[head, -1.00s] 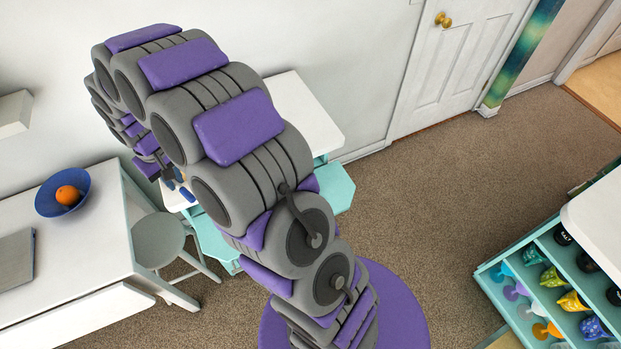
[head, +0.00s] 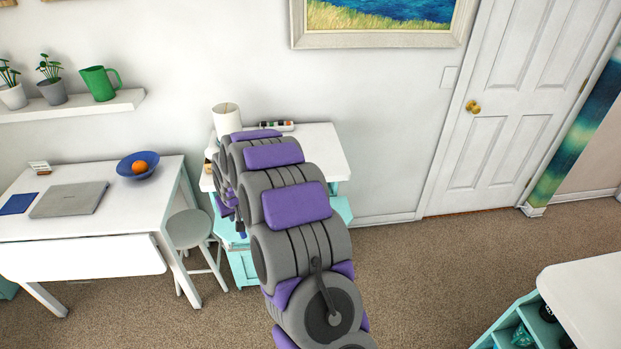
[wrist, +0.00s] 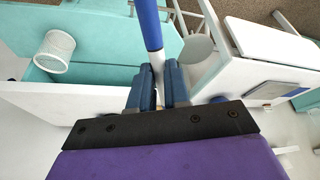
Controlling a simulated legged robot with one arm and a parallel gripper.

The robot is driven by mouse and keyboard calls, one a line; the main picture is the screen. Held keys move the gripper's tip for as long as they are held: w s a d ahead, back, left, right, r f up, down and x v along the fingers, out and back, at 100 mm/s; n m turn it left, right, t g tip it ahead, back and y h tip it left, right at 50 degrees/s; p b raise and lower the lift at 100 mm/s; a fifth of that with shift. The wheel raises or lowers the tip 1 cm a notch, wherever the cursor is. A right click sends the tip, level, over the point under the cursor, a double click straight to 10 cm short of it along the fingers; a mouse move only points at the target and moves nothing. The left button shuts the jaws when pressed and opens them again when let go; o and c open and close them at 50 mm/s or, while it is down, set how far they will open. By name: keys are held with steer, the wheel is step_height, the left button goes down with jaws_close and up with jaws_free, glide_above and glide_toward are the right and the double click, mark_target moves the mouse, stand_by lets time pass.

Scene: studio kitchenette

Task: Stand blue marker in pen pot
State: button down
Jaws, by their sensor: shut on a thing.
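The blue marker (wrist: 149,24), blue with a white section, is held between the two blue-grey fingers of my gripper (wrist: 158,88) in the wrist view. It points away from the gripper toward the top edge, where its far end is cut off. A white mesh pot (wrist: 56,48), which looks like the pen pot, is left of the marker in the wrist view, apart from it. In the head view the pot (head: 227,119) stands upright at the back left of a white-topped teal cabinet (head: 322,150). My arm hides most of my gripper there.
A marker-like object (head: 275,126) lies at the back of the cabinet top. A grey stool (head: 189,228) and a white desk (head: 88,211) with a laptop (head: 69,199) and a blue bowl (head: 138,165) are to the left. Open carpet lies to the right.

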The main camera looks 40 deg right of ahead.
steer(key=w+d+f+m+t+h+b, duration=0.15)
steer(key=d+t+h, duration=0.35)
steer(key=d, duration=1.1)
steer(key=w+d+m+t+h+b, duration=0.15)
steer(key=d+t, duration=0.55)
steer(key=d, duration=0.9)
step_height(320, 180, down, 13)
steer(key=b, duration=0.2)
steer(key=shift+a+f, duration=0.15)
steer(key=shift+a, duration=0.25)
steer(key=shift+h, duration=0.25)
